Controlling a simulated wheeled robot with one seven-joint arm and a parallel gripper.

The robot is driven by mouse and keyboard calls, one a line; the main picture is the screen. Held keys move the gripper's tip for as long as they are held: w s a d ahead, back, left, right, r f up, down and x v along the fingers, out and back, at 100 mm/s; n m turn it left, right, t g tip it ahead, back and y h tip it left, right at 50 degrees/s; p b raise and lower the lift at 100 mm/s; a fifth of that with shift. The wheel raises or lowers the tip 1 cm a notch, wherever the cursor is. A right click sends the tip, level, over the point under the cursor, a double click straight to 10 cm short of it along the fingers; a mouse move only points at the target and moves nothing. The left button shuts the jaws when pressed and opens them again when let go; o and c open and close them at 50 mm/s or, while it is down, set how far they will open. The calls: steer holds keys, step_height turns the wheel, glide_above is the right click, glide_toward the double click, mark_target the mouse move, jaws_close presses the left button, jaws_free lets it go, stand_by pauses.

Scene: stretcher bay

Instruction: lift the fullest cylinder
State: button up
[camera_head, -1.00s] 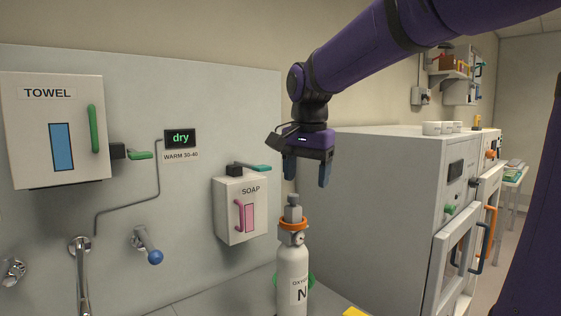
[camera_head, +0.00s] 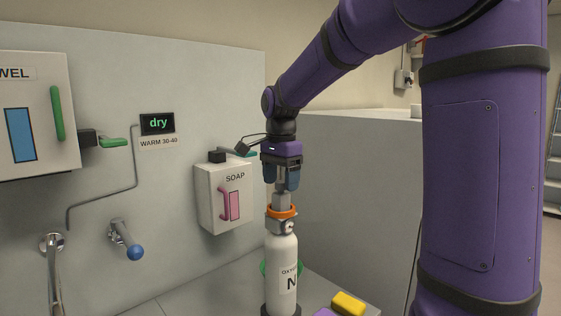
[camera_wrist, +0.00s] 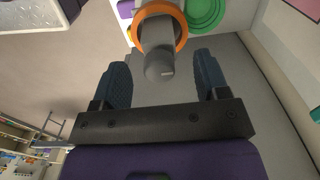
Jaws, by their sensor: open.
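A white oxygen cylinder (camera_head: 282,262) with an orange collar, a gauge and a grey valve top stands upright on the grey counter. Its label reads "OXY" and "N", the rest hidden. My gripper (camera_head: 282,185) is directly above it, fingers pointing down and open, with the valve top at or just between the fingertips. In the wrist view the grey valve top (camera_wrist: 160,66) and orange collar (camera_wrist: 176,20) show ahead of and between the open fingers. Whether the fingers touch it cannot be told. The gauge reading is too small to read. No second cylinder is clear.
A green round thing (camera_head: 264,268) is partly hidden behind the cylinder. A yellow block (camera_head: 348,303) and a purple thing (camera_head: 324,313) lie at the front right. The soap dispenser (camera_head: 224,197) is on the wall left of my gripper; a grey cabinet (camera_head: 350,180) stands to the right.

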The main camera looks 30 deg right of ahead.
steer(key=shift+f, duration=1.75)
steer(key=shift+c, duration=0.2)
jaws_close()
steer(key=c, duration=0.7)
jaws_free()
steer(key=shift+c, duration=0.2)
jaws_close()
